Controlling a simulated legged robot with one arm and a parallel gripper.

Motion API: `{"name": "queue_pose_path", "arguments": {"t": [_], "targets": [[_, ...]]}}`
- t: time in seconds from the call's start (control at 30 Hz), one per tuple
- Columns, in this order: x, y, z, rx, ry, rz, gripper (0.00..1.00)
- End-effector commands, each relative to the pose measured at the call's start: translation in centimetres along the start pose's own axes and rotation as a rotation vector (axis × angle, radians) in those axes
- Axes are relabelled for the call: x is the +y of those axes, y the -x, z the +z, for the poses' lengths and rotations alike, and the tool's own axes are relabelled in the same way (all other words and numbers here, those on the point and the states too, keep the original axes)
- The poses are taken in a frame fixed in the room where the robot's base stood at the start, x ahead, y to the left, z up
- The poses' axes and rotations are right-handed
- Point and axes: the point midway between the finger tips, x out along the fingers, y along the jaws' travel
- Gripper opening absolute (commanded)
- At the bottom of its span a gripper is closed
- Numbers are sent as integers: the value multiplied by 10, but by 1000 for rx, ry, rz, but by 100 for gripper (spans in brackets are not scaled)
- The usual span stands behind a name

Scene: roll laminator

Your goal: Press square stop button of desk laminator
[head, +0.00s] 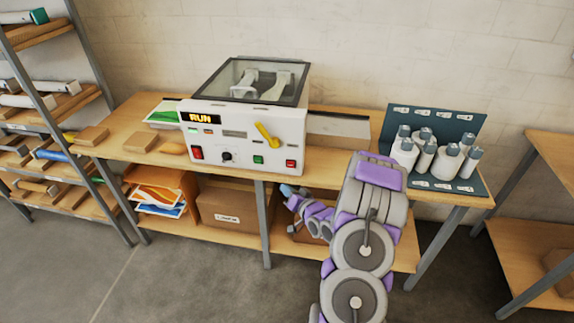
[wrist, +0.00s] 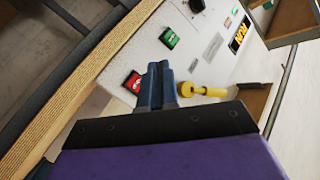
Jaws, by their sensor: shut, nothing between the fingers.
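The white desk laminator (head: 245,125) stands on the wooden bench with its front panel facing me. A red square button (head: 291,164) sits at the panel's lower right, beside a green square button (head: 258,159). Both also show in the wrist view, the red one (wrist: 132,82) just left of my fingertips and the green one (wrist: 170,38) beyond them. Their markings are too small to read. My gripper (wrist: 157,68) is shut and empty, pointing toward the panel near the red button. In the head view my gripper (head: 287,190) is low, below the red button. Contact with the panel cannot be told.
A yellow lever (head: 267,135) sticks out of the panel above the buttons; it is close right of my fingers in the wrist view (wrist: 205,91). A red switch (head: 197,153) and black knob (head: 226,156) are at left. Bottles (head: 405,152) stand on the right.

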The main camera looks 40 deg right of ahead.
Motion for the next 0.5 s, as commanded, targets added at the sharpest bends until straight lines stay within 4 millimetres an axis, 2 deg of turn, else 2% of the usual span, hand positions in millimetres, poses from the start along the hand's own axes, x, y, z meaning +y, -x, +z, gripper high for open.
{"name": "queue_pose_path", "arguments": {"t": [0.27, 0.5], "targets": [[-1, -2, 0, -2, 3, 0, 0], [10, -18, -12, -1, 4, 0, 0]]}}
